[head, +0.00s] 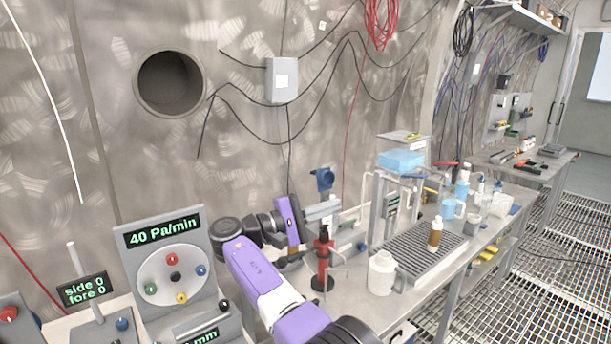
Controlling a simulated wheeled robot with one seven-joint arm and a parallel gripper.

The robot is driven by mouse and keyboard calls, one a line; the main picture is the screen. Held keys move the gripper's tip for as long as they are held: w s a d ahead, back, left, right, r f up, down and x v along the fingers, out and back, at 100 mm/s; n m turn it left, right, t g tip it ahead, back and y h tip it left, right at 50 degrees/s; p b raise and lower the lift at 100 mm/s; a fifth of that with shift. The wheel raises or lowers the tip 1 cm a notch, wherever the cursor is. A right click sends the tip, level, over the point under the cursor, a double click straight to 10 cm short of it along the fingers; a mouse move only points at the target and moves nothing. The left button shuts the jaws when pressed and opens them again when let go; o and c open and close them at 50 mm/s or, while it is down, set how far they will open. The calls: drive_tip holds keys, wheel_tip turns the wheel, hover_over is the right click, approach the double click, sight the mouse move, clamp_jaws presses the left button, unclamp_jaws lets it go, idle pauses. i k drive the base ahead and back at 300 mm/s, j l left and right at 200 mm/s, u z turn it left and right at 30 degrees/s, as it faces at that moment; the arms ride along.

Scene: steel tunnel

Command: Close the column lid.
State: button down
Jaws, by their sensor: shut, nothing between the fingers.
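A slim grey column (328,212) stands on the bench behind the red and black device. A blue piece (325,179) stands tilted at its top; it looks like a raised lid, but it is too small to tell surely. My purple and black arm reaches in from the bottom and bends back at the wall. My gripper (294,261) is small and dark, below the upright purple link, just left of the red device. It looks shut and empty. It is lower than the blue piece and apart from it. My arm hides part of the bench.
The red and black device (323,262) stands close to my gripper. A white jug (381,273), a grated tray (415,247) with a brown bottle (435,233), and a clear box with blue contents (401,160) stand right. A dial panel (174,272) stands left.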

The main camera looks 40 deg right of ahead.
sight(326, 178)
drive_tip(key=i+l, duration=0.2)
drive_tip(key=i, duration=0.3)
drive_tip(key=i+l, duration=0.25)
drive_tip(key=i, duration=0.2)
drive_tip(key=i+l, duration=0.2)
drive_tip(key=i, duration=0.3)
